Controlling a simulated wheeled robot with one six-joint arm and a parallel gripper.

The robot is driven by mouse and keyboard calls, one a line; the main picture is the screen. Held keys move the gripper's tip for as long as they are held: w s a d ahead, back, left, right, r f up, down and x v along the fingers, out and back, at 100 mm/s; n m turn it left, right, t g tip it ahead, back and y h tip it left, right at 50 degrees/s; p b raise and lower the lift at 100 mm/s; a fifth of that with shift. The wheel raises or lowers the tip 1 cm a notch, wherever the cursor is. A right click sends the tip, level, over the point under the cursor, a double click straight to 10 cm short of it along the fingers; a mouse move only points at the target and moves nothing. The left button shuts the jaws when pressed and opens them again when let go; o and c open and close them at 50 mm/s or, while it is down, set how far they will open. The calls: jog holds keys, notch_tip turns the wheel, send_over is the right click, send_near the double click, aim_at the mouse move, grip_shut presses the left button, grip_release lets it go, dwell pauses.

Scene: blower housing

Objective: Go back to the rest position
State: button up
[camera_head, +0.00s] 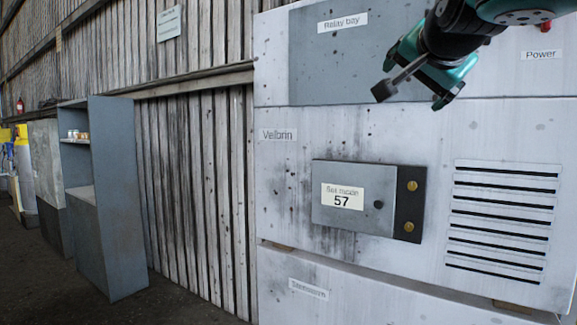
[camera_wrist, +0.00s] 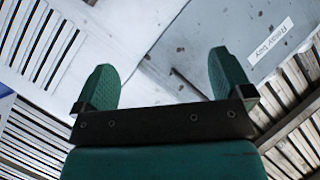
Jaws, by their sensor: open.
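My gripper (camera_head: 412,93) is at the upper right of the head view, in front of the cabinet's upper part, beside the grey relay bay panel (camera_head: 350,80). In the wrist view my gripper (camera_wrist: 165,85) shows two green fingers spread apart with nothing between them. A grey box with a label reading 57 (camera_head: 345,195) is on the white cabinet (camera_head: 320,142) below my gripper. The box has a dark round knob and a black strip with two brass-coloured studs at its right.
A louvred vent (camera_head: 500,220) is at the right of the cabinet. An open grey shelf unit (camera_head: 108,200) stands at the left against the plank wall (camera_head: 190,180). A red indicator and a Power label (camera_head: 541,55) are at the upper right. The dark floor (camera_head: 170,305) is clear in front.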

jog(key=s+a+f+n+g+y+p, duration=0.1)
jog(key=s+a+f+n+g+y, duration=0.1)
jog(key=f+n, duration=0.3)
jog(key=s+a+f+n+g+y, duration=0.1)
jog(key=s+a+f+n+g, duration=0.15)
jog(key=f, duration=0.55)
jog(key=s+a+f+n+g+y+p, duration=0.1)
jog(key=s+f+n+g, duration=0.3)
jog(key=s+f, duration=0.4)
jog(key=s+a+f+n+g+y+p, duration=0.1)
jog(key=s+f+n+g+y, duration=0.1)
jog(key=s+f+n+g, duration=0.3)
jog(key=s+f, duration=0.4)
jog(key=s, duration=0.6)
jog(key=shift+s+a+f+g, duration=0.2)
jog(key=shift+a+f+g, duration=0.05)
jog(key=shift+a+g, duration=0.1)
